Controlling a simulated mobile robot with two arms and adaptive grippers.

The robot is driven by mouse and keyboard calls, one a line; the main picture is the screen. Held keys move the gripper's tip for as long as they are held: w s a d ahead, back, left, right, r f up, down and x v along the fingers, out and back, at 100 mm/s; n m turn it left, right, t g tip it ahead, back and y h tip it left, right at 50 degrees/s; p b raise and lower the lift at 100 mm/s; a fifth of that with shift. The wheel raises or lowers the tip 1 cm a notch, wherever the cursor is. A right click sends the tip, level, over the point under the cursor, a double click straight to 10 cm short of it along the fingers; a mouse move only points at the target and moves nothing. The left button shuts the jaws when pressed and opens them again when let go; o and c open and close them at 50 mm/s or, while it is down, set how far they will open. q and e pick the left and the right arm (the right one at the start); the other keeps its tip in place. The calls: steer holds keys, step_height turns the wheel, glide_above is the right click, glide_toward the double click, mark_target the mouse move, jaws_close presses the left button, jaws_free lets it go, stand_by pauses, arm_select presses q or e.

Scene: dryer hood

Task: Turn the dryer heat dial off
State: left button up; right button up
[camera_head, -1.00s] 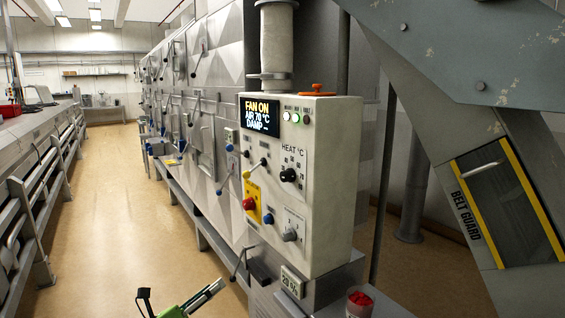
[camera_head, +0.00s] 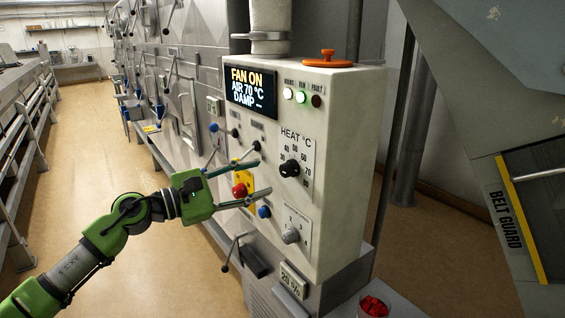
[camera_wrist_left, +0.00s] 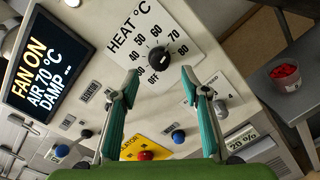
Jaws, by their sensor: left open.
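The black heat dial (camera_head: 290,169) sits on the front of the pale control box, under the label "HEAT °C". It also shows in the left wrist view (camera_wrist_left: 160,57), ringed by marks from OFF and 30 up to 80. Its exact setting is too small to tell. My left gripper (camera_head: 264,177) is open and empty, its fingers pointing at the panel just left of the dial. In the left wrist view the dial lies just beyond and between the two teal fingertips (camera_wrist_left: 159,76), apparently untouched. My right gripper is out of view.
The display (camera_head: 250,88) reads "FAN ON, AIR 70 °C, DAMP". A red button (camera_head: 240,190) on a yellow plate, a blue button (camera_head: 264,212) and a grey knob (camera_head: 291,236) are close to my fingers. A cup of red pieces (camera_head: 373,306) stands at lower right.

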mark_target(282, 171)
arm_select(q)
steer(key=p+x, duration=0.2)
steer(key=x, duration=0.4)
steer(key=shift+w+d, duration=0.15)
steer(key=shift+w, duration=0.15)
steer(key=shift+w+d, duration=0.15)
steer(key=shift+d, duration=0.15)
steer(key=shift+w+d, duration=0.1)
steer(key=shift+d, duration=0.15)
steer(key=shift+w+f, duration=0.1)
steer(key=c, duration=1.1)
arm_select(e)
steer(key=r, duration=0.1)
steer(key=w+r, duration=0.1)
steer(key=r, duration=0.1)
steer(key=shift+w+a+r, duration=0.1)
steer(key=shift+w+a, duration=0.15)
